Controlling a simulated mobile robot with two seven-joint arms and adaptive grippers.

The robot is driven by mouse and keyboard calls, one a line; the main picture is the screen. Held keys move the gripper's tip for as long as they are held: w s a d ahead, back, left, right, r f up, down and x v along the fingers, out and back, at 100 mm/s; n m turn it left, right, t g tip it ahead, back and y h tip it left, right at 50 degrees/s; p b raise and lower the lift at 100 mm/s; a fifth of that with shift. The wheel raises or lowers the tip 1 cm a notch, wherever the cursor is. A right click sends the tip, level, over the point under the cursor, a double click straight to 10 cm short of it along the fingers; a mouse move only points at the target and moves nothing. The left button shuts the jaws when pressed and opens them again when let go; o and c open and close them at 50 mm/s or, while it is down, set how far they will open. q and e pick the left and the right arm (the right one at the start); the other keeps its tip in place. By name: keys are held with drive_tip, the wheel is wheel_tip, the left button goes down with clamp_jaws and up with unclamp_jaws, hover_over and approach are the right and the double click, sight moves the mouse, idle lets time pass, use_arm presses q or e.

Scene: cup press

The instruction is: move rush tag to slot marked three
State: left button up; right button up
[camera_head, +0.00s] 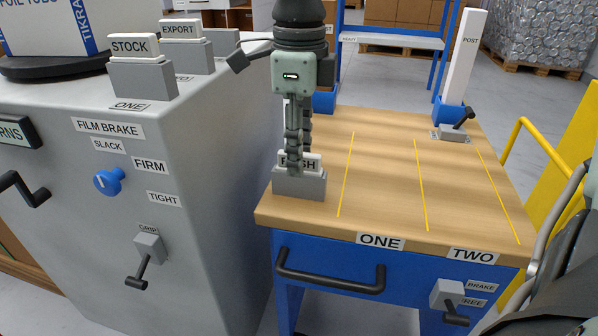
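The rush tag (314,162), a white plate lettered RUSH, stands upright in a grey holder (299,184) at the wooden table's left front corner. My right gripper (296,168) points straight down at it. One finger crosses the front of the tag and hides a letter. The fingers look close together, but their grip on the tag is unclear. No label reading three is legible. A grey holder (223,42) without a visible tag stands behind the export tag (180,29) on the grey cabinet. My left gripper is not in view.
The stock tag (134,46) stands in a holder above a ONE label on the cabinet (200,110). The table (385,190) has yellow lines and ONE and TWO labels at its front. A white post (465,55) stands at the back right, beside a yellow rail (550,150).

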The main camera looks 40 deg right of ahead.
drive_tip(key=shift+r, duration=0.1)
drive_tip(key=shift+r+p, duration=3)
drive_tip(key=shift+r, duration=1.45)
drive_tip(key=shift+f, duration=0.1)
